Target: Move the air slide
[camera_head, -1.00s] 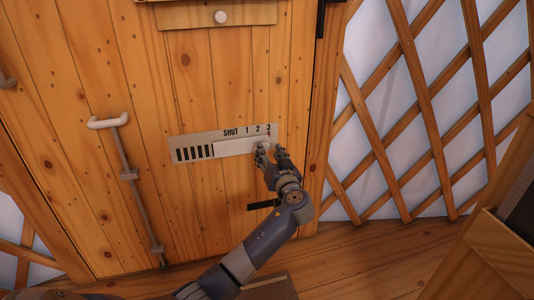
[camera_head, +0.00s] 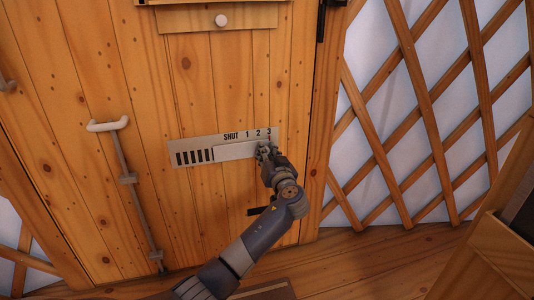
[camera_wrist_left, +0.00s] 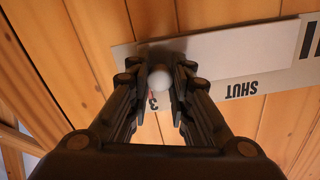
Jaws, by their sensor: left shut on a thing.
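The air slide is a pale plate (camera_head: 236,151) on a light panel (camera_head: 176,147) fixed to the wooden door. The panel is marked SHUT, 1, 2, 3, with a row of dark slots at its left. The plate reaches to below the 3, leaving the slots uncovered. My left gripper (camera_head: 265,148) is at the plate's right end. In the left wrist view my left gripper (camera_wrist_left: 160,82) is shut on the slide's round whitish knob (camera_wrist_left: 159,79), near the upside-down 3. The plate (camera_wrist_left: 235,52) extends to the right there. My right gripper is not in view.
A white handle (camera_head: 107,125) on a vertical rod stands to the left on the door. Lattice wall (camera_head: 415,95) is at right, with a wooden box (camera_head: 490,255) at lower right.

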